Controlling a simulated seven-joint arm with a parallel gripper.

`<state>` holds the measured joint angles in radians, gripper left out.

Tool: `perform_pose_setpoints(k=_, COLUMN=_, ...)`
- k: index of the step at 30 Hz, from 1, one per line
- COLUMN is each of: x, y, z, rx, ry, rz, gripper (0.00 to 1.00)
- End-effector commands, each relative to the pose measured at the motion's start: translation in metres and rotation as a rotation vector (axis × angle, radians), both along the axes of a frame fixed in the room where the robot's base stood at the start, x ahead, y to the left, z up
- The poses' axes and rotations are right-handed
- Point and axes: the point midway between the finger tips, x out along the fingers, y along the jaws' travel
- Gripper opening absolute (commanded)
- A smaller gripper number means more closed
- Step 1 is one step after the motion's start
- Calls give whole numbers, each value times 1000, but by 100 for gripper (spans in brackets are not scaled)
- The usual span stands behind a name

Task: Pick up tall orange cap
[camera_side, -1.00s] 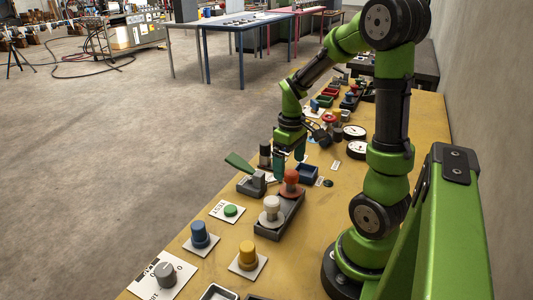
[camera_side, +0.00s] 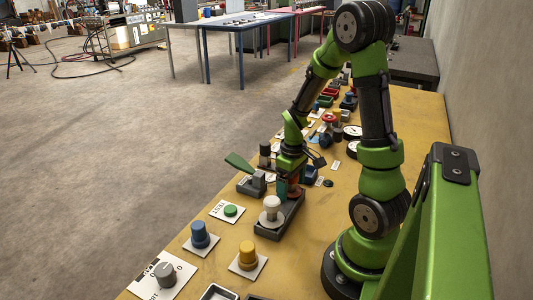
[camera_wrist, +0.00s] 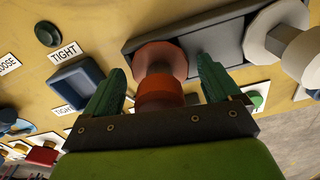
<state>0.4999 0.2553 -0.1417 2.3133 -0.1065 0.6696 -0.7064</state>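The orange flanged cap (camera_wrist: 160,60) stands upright on a dark grey base in the wrist view, with a wide flange and a narrower stem. In the side view the orange cap (camera_side: 294,191) is partly hidden by my gripper (camera_side: 290,184). My gripper, also seen in the wrist view (camera_wrist: 160,68), is open. Its two green fingers sit on either side of the cap, with a visible gap on each side. A white flanged cap (camera_side: 271,206) stands on the near end of the same base (camera_side: 283,222).
A lever block (camera_side: 252,184) with a green handle is left of the base. A blue tray (camera_wrist: 80,83) lies close beside my fingers. Blue (camera_side: 199,233) and yellow (camera_side: 247,252) knobs and a green button (camera_side: 230,211) stand nearer the camera.

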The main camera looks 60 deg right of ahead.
Motion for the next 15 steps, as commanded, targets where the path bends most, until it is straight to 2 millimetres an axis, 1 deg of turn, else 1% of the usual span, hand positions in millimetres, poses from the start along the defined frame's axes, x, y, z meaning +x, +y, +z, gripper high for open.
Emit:
perform_pose_setpoints(k=1, x=0, y=0, z=0, rx=0, ry=0, rz=0, gripper=82)
perform_pose_setpoints(k=2, x=0, y=0, z=0, rx=0, ry=0, rz=0, gripper=77)
perform_pose_setpoints(k=13, x=0, y=0, z=0, rx=-1, ry=-1, rz=0, gripper=20)
perform_pose_setpoints(k=15, x=1, y=-1, z=1, rx=-1, ry=-3, rz=0, gripper=19)
